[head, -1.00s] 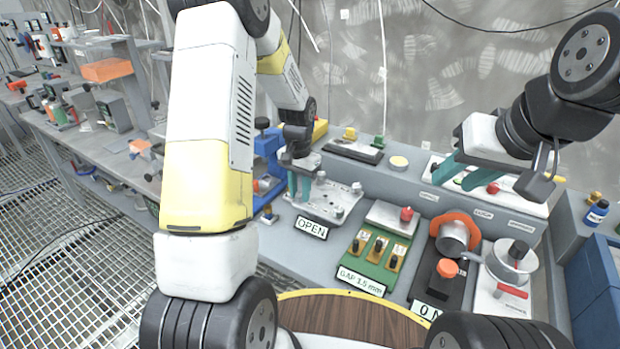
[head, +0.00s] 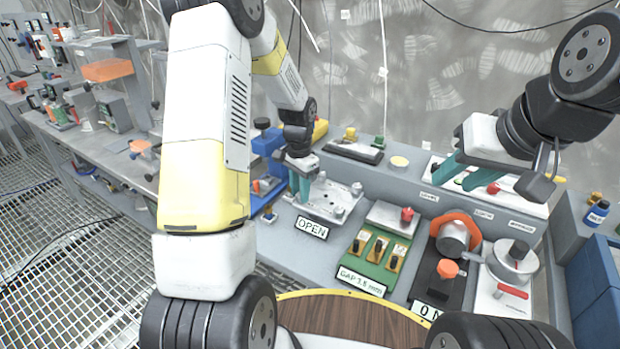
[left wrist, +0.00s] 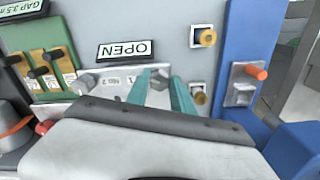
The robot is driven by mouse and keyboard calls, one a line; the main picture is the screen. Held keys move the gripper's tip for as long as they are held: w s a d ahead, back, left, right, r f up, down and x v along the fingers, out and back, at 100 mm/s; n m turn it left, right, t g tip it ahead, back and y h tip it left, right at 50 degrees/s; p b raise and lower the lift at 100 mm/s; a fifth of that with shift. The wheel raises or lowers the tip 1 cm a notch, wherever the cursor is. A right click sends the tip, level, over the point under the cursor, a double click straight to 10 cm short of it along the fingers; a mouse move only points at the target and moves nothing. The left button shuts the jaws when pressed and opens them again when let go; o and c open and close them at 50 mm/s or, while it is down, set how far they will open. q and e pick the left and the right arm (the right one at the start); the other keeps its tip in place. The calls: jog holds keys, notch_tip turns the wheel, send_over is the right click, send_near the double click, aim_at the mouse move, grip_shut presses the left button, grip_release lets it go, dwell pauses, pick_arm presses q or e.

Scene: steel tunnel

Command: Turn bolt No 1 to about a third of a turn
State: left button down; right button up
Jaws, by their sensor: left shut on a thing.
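In the head view my left gripper (head: 301,188) points down at the left end of the plate (head: 332,200), hiding that bolt. Other bolts stand on the plate, one at its back right corner (head: 357,187). My right gripper (head: 468,180) is open and empty, above the bench's right side.
The OPEN sign (head: 311,228) stands in front of the plate. A green gap panel (head: 372,258) and an orange-ringed fixture (head: 453,236) are to the right. A blue stand (left wrist: 244,62) is close beside my left gripper. The air above the bench middle is clear.

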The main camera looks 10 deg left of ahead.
pick_arm(q)
jog(key=c, duration=1.1)
grip_release()
jog(key=shift+r, duration=0.1)
notch_tip(320, 180, up, 7)
jog(key=shift+r, duration=0.35)
jog(key=s+r+n+t, duration=0.3)
jog(key=s+r, duration=0.7)
jog(key=r, duration=0.3)
jog(key=s+d+r+n+t+h, duration=0.1)
jog(key=s+r+n, duration=0.1)
jog(key=s, duration=0.5)
jog(key=s+d+r+n+t+h, duration=0.1)
jog(key=s+r+t, duration=0.1)
jog(key=s, duration=0.5)
jog(key=shift+d+r+n, duration=0.3)
jog(key=shift+r+n, duration=0.1)
jog(key=shift+r, duration=0.05)
